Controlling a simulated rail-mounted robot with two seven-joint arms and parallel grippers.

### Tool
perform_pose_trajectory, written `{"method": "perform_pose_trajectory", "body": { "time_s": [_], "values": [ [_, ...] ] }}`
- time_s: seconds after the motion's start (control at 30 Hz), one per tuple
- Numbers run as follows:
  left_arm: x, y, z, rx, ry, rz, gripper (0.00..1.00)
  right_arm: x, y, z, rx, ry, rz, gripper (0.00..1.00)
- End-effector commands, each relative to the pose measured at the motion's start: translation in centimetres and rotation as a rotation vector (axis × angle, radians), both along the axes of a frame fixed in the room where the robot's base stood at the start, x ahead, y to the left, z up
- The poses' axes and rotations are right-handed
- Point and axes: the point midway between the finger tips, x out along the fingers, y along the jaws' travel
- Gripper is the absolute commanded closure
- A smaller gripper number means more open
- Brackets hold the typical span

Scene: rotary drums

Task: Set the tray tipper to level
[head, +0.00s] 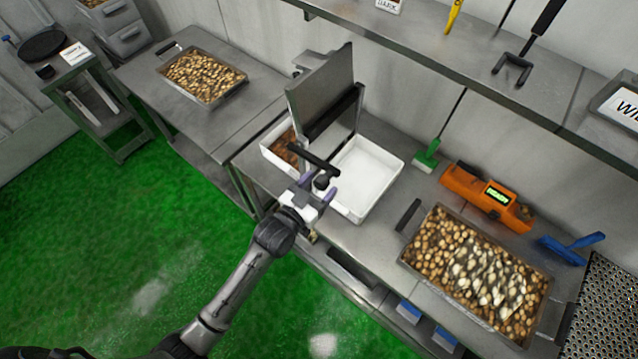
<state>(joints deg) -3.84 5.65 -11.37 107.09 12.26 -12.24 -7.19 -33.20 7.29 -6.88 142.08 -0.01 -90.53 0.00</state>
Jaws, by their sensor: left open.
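The tray tipper (318,88) stands near the middle of the head view, its grey metal plate raised steeply upright. A black lever with a dark grip (314,158) sticks out from its front toward me. My left gripper (318,189) is open at the near end of this lever, with its fingers on either side of the dark end. I cannot tell whether the fingers touch it. My right gripper is not in view.
An empty white bin (366,172) stands right of the tipper; another white bin (268,146) with brown contents is partly hidden at left. A nut-filled tray (404,258) and an orange device (468,190) are farther right. A shelf (440,52) overhangs the back.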

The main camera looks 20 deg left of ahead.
Motion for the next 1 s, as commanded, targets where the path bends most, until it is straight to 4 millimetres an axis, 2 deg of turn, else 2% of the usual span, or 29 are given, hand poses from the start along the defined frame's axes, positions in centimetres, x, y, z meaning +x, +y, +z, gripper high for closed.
{"method": "perform_pose_trajectory", "body": {
  "time_s": [0.33,1.0],
  "values": [
    [0.18,-0.06,0.00,0.000,0.000,0.000,0.36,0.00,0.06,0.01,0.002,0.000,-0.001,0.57],
    [0.16,-0.05,0.00,0.000,0.000,0.000,1.00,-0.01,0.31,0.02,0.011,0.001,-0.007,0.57]
  ]
}}
